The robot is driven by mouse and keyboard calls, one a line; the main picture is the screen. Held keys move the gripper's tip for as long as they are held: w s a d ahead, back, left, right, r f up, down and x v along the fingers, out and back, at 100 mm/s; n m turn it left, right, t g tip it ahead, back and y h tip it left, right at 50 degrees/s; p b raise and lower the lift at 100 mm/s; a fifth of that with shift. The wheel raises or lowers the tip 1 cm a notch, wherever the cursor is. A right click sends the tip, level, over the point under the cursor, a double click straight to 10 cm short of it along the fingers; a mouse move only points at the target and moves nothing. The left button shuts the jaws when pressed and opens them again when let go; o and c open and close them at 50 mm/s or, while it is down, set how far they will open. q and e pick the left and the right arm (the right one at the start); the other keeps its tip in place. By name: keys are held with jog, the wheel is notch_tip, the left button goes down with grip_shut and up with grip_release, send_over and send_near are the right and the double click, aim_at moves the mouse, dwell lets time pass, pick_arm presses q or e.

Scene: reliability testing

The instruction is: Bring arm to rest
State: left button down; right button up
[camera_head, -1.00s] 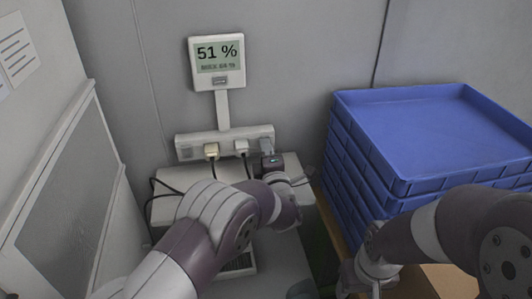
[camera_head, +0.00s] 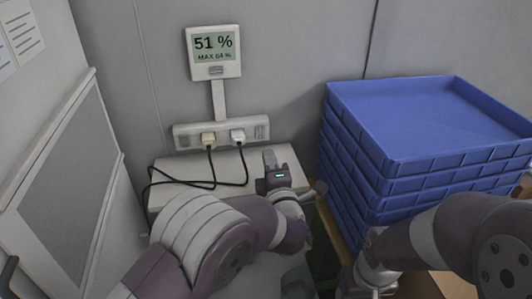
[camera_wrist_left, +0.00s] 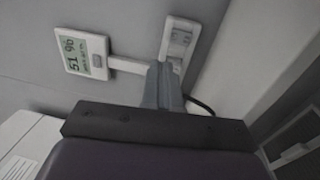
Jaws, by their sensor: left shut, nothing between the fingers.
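My left arm reaches in from the lower left in the head view. My left gripper (camera_head: 270,156) is shut and empty, in front of and below the right end of the white power strip (camera_head: 222,130). In the left wrist view the grey fingers (camera_wrist_left: 163,85) lie together, with the strip (camera_wrist_left: 180,42) beyond them.
A display (camera_head: 214,52) reading 51 % is above the strip. Two plugs with black cables (camera_head: 180,182) hang over a white surface (camera_head: 190,170). Stacked blue trays (camera_head: 350,165) stand right of my left gripper. A grey panel (camera_head: 62,180) is at the left.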

pick_arm(q)
jog(key=shift+s+d+r, duration=0.1)
jog(key=shift+s, duration=0.45)
jog(key=shift+s+d+r, duration=0.1)
jog(key=shift+s, duration=0.4)
pick_arm(e)
jog(key=shift+s, duration=0.15)
jog(key=shift+d, duration=0.1)
